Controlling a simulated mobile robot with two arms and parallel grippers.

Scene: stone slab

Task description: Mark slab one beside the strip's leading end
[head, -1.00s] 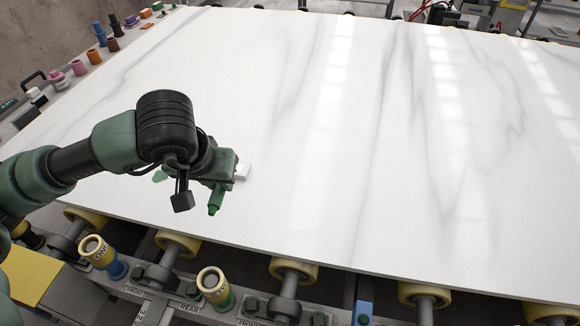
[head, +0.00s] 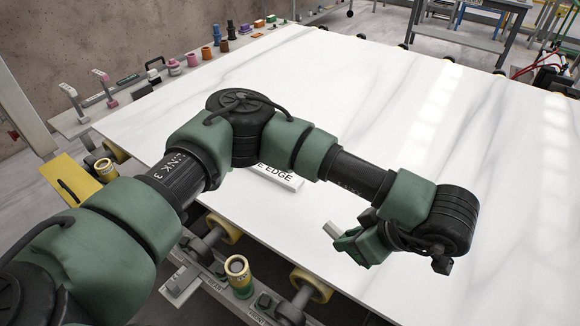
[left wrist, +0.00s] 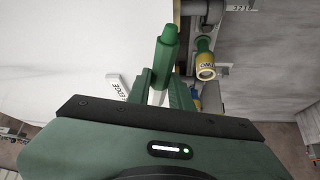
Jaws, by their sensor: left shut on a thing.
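The white marble slab (head: 440,130) with grey veins lies flat on rollers. A white strip with the word EDGE (head: 279,177) lies on it near the front edge, partly hidden behind my left arm in the head view. It also shows in the left wrist view (left wrist: 117,88). My left gripper (head: 347,242) is over the slab's front part, to the right of the strip in the head view. In the left wrist view it is shut on a green marker (left wrist: 165,52) with a white part between the fingers. My right gripper is not in view.
A yellow-topped green cup (head: 239,277) stands on the roller frame by the slab's front edge; another yellow-topped cup (head: 106,170) is farther left. Coloured pieces (head: 207,53) line the ledge along the far left edge. The slab's right part is clear.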

